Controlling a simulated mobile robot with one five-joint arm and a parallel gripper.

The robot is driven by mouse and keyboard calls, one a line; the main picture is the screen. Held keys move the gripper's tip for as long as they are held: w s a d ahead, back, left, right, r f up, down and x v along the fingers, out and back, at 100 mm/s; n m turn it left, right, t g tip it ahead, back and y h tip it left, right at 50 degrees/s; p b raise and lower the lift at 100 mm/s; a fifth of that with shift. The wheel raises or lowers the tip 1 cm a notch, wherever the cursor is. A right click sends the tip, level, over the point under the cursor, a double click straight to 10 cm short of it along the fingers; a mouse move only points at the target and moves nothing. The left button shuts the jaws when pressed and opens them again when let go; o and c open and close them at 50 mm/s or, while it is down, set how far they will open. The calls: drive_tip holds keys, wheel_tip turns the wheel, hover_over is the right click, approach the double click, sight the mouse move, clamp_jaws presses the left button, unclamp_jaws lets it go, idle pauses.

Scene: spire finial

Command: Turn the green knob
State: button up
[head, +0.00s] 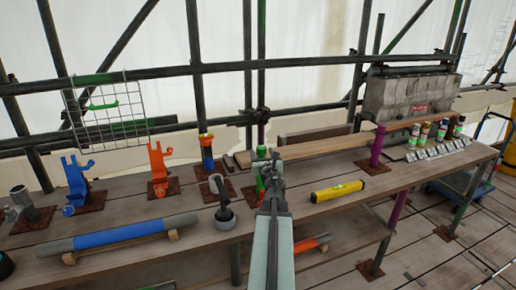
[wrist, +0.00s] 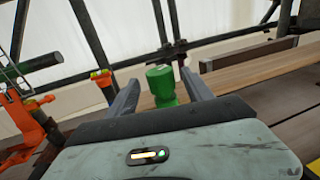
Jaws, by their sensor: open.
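The green knob (wrist: 162,84) shows in the wrist view as a green cylinder with a wider round top. It stands upright between the two fingers of my gripper (wrist: 160,80), which are apart on its left and right. I cannot tell whether either finger touches it. In the head view my gripper (head: 271,168) is over the middle of the bench. The green knob (head: 261,152) shows just left of and behind it, partly hidden by the gripper.
The wooden bench (head: 300,215) carries a blue bracket (head: 75,182), an orange bracket (head: 158,168), a yellow level (head: 337,191) and a blue-grey tube (head: 118,233). A plank (head: 315,147) lies behind my gripper. Several cans stand at the right. Scaffold poles cross behind.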

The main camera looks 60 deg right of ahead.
sight(260, 146)
drive_tip(key=x, duration=0.6)
drive_tip(key=shift+a, duration=0.1)
clamp_jaws()
drive_tip(key=shift+n+t+y, duration=0.3)
drive_tip(key=shift+t+y, duration=0.1)
drive_tip(key=shift+t, duration=0.1)
drive_tip(key=n+t+y, duration=0.1)
drive_tip(key=y, duration=0.1)
drive_tip(key=n+t+y, duration=0.1)
drive_tip(key=n, duration=0.1)
drive_tip(key=shift+w+a+t+y, duration=0.2)
drive_tip(key=shift+w+t+y, duration=0.05)
drive_tip(key=shift+t+y, duration=0.15)
drive_tip(key=shift+w+a+n+t+y, duration=0.1)
drive_tip(key=shift+a+n+t+y, duration=0.25)
drive_tip(key=shift+n+y, duration=1.1)
drive_tip(key=shift+a+n+t+y, duration=0.25)
drive_tip(key=shift+n+t+y, duration=0.4)
drive_tip(key=shift+y, duration=1.3)
drive_tip(key=shift+w+a+n+t+y, duration=0.1)
drive_tip(key=shift+a+n+t+y, duration=0.15)
drive_tip(key=shift+n+y, duration=1.25)
drive_tip(key=shift+a+y, duration=0.15)
drive_tip(key=shift+y, duration=0.25)
